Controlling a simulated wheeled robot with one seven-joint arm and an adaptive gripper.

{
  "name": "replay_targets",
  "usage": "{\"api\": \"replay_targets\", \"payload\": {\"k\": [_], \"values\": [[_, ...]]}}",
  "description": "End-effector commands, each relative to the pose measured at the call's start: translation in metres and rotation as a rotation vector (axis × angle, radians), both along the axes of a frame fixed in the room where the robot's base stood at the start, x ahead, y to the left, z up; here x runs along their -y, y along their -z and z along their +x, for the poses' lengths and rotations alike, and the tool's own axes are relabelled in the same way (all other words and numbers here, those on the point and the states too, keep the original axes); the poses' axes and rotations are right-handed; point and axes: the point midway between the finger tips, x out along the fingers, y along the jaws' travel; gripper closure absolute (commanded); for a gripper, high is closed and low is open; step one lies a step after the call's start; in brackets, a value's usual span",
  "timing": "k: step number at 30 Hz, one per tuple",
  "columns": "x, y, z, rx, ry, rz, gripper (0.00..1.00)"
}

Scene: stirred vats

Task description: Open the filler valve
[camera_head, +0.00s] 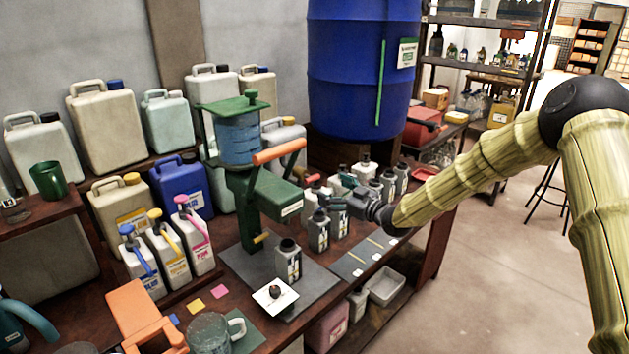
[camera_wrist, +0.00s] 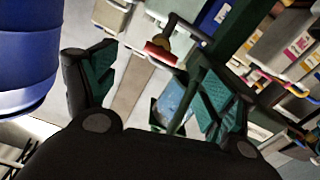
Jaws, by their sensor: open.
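The filler is a green stand (camera_head: 250,200) with a clear blue tank (camera_head: 240,138) on top, an orange lever (camera_head: 279,152) at its side and a small yellow handle (camera_head: 261,237) low on its front. A grey bottle (camera_head: 288,262) with a dark cap stands in front of it on a dark mat. My gripper (camera_head: 352,203) is right of the filler, apart from it, over several small bottles. In the wrist view my gripper (camera_wrist: 158,72) is open and empty; an orange-red bar (camera_wrist: 160,52) and part of a blue tank (camera_wrist: 172,98) show beyond the fingers.
Several small bottles (camera_head: 319,230) crowd the space beside the filler. A white square dish (camera_head: 275,296) with a dark round piece, a glass mug (camera_head: 209,334) and an orange tool (camera_head: 140,315) lie in front. Jerrycans line the back; a large blue drum (camera_head: 345,70) stands behind.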

Motion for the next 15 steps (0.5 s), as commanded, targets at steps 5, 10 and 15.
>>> {"api": "replay_targets", "payload": {"k": [5, 10, 15], "values": [[-0.022, -0.002, 0.021, 0.0, 0.0, 0.0, 0.16], [-0.04, -0.001, 0.039, -0.002, 0.0, 0.001, 0.16], [-0.053, 0.0, 0.053, -0.003, 0.001, 0.0, 0.16]]}}
